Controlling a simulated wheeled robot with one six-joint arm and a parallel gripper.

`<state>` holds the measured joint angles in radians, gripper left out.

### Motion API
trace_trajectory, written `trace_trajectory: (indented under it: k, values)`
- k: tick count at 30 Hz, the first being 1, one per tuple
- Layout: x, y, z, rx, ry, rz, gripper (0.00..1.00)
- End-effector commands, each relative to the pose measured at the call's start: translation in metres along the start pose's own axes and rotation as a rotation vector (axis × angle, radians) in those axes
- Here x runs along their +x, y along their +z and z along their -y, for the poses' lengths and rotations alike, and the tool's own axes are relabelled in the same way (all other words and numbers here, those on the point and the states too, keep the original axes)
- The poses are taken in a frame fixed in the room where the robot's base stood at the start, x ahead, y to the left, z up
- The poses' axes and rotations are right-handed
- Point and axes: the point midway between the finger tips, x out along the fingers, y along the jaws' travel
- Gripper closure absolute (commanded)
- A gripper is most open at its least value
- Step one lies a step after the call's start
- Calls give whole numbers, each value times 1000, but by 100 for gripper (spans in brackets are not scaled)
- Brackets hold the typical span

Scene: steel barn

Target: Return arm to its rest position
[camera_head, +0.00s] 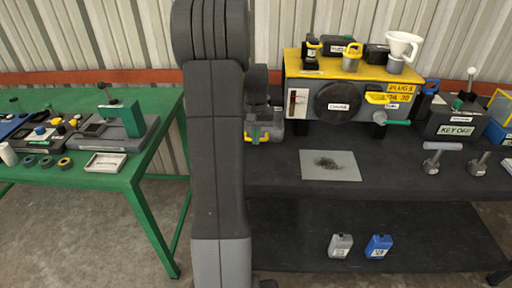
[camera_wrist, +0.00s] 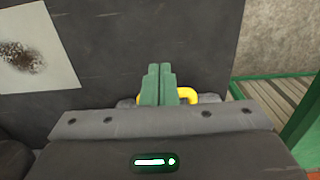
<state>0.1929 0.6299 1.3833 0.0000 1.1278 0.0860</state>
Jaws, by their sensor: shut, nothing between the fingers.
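My arm rises as a thick dark column through the middle of the head view, in front of the bench. In the wrist view my gripper (camera_wrist: 159,83) shows two green fingers pressed together with nothing between them. A yellow handle (camera_wrist: 188,95) shows just beside and behind the fingers; I cannot tell whether they touch it. My fingers cannot be made out clearly in the head view.
The dark bench (camera_head: 400,175) holds a yellow-topped machine (camera_head: 348,95), a grey sheet with dark grains (camera_head: 330,174), a KEY OFF box (camera_head: 455,127) and metal tools. A grey bottle (camera_head: 340,246) and blue bottle (camera_head: 378,246) stand below. A green table (camera_head: 125,180) stands left.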

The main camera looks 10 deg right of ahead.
Motion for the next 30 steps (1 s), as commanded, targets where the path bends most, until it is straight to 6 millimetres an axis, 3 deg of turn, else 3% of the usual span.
trace_trajectory:
  k: [6, 12, 23, 30]
  values:
    - [-37, 0, 0, 0, 0, -3, 100]
    - [-49, 0, 0, 0, 0, 0, 100]
    - [-49, 0, 0, 0, 0, 1, 100]
    - [-22, 1, 0, 0, 0, 5, 100]
